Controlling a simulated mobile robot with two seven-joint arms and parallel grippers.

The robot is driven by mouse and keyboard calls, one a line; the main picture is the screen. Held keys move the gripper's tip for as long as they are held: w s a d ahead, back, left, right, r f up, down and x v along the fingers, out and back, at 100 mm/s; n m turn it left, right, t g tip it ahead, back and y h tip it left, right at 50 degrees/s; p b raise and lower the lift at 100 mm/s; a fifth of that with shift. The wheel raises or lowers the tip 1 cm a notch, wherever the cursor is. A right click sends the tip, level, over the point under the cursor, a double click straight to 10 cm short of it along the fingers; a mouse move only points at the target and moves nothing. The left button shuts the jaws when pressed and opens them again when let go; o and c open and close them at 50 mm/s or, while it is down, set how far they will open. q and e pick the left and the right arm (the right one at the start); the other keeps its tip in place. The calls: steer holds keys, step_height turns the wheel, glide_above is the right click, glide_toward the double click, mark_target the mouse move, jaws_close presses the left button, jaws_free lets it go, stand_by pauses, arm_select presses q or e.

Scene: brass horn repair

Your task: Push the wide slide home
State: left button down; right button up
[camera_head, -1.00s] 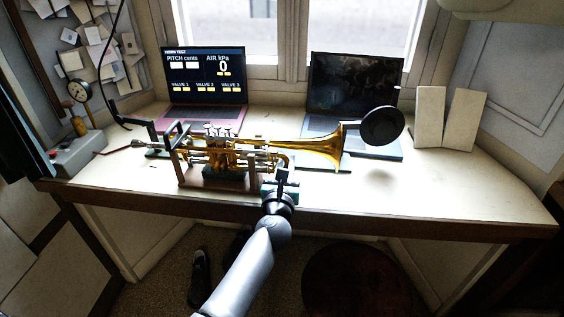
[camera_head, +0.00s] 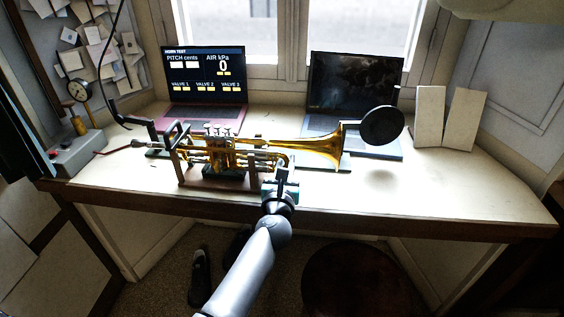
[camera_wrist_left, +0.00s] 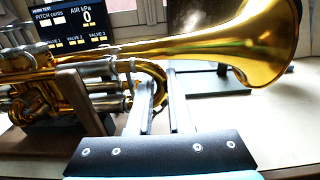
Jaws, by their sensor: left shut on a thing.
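The wide slide's curved bow (camera_wrist_left: 158,80) is at the horn's near right end, below the bell tube. My left gripper (camera_head: 284,171) is at this bow, its two fingers on either side in the wrist view (camera_wrist_left: 160,95). It is shut on the bow; the exact contact is partly hidden by the fingers. My right gripper is not in view.
A laptop (camera_head: 205,85) with a horn test screen reading AIR 0 stands behind the horn, and a dark-screened laptop (camera_head: 352,85) is to its right. A black disc (camera_head: 381,126) stands before the bell. The bench (camera_head: 450,195) is clear at right.

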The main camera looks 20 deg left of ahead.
arm_select(q)
steer(key=shift+a, duration=0.35)
